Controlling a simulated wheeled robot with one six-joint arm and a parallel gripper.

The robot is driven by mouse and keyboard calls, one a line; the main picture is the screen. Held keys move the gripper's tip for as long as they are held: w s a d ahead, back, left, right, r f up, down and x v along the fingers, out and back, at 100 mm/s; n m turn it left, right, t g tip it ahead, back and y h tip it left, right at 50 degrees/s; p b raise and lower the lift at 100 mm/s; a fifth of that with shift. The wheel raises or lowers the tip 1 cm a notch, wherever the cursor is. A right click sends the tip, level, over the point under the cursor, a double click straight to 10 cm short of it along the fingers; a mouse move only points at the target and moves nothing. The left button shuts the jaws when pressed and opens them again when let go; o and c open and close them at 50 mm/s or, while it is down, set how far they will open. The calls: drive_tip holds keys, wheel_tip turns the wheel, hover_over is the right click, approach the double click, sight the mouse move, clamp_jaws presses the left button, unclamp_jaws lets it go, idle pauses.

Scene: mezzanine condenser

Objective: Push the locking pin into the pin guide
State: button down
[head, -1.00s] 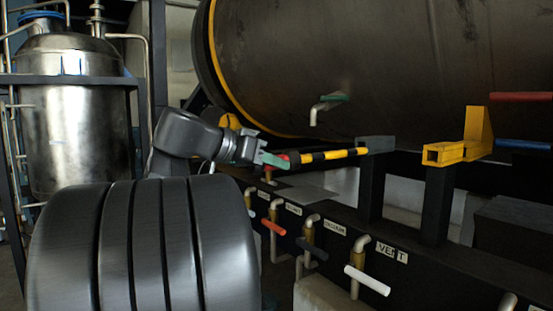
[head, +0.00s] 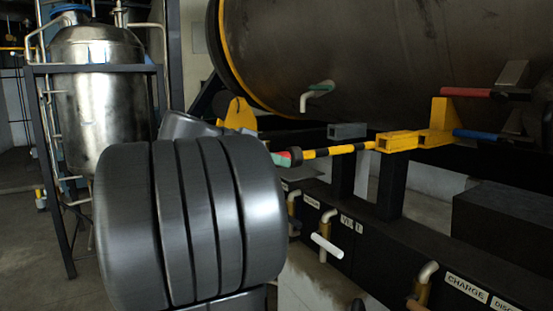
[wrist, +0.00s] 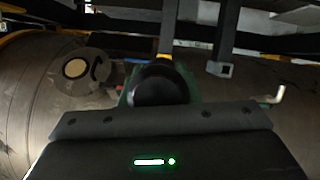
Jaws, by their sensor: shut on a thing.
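The locking pin (head: 340,150) is a yellow-and-black striped rod with a red part and a black knob at its near end. It lies roughly level in the head view. The yellow pin guide (head: 397,142) is a square tube with an upright plate. The pin's far tip is at the guide's left mouth; I cannot tell whether it is inside. In the wrist view the dark round knob (wrist: 160,88) sits between the green fingers.
A grey-topped post (head: 346,131) stands behind the pin. The big dark tank (head: 400,60) hangs above, with a green-handled tap (head: 318,90). Red (head: 468,92) and blue (head: 485,135) handles lie right of the guide. A white-handled valve (head: 327,245) is below.

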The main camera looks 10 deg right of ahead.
sight(336, 150)
drive_tip(key=shift+b, duration=0.45)
drive_tip(key=shift+w+d, duration=0.25)
drive_tip(key=shift+d, duration=0.35)
drive_tip(key=shift+w+d, duration=0.2)
drive_tip(key=shift+d, duration=0.35)
drive_tip(key=shift+d, duration=0.25)
drive_tip(key=shift+w+d+b, duration=0.25)
drive_tip(key=shift+w+d, duration=0.05)
drive_tip(key=shift+d, duration=0.4)
drive_tip(key=shift+w+d+b, duration=0.25)
drive_tip(key=shift+w+d, duration=0.05)
drive_tip(key=shift+d, duration=0.4)
drive_tip(key=shift+d, duration=0.1)
drive_tip(key=shift+w+d, duration=0.4)
drive_tip(key=shift+d, duration=0.7)
drive_tip(key=shift+w+d, duration=0.4)
drive_tip(key=shift+d, duration=0.7)
drive_tip(key=shift+w+d, duration=0.4)
drive_tip(key=shift+d, duration=0.7)
drive_tip(key=shift+w+d, duration=0.3)
drive_tip(key=shift+d, duration=0.45)
drive_tip(key=shift+w+d, duration=0.25)
drive_tip(key=shift+d, duration=0.45)
drive_tip(key=shift+w+d, duration=0.3)
drive_tip(key=shift+d, duration=0.45)
drive_tip(key=shift+d+r, duration=0.1)
drive_tip(key=shift+d, duration=0.15)
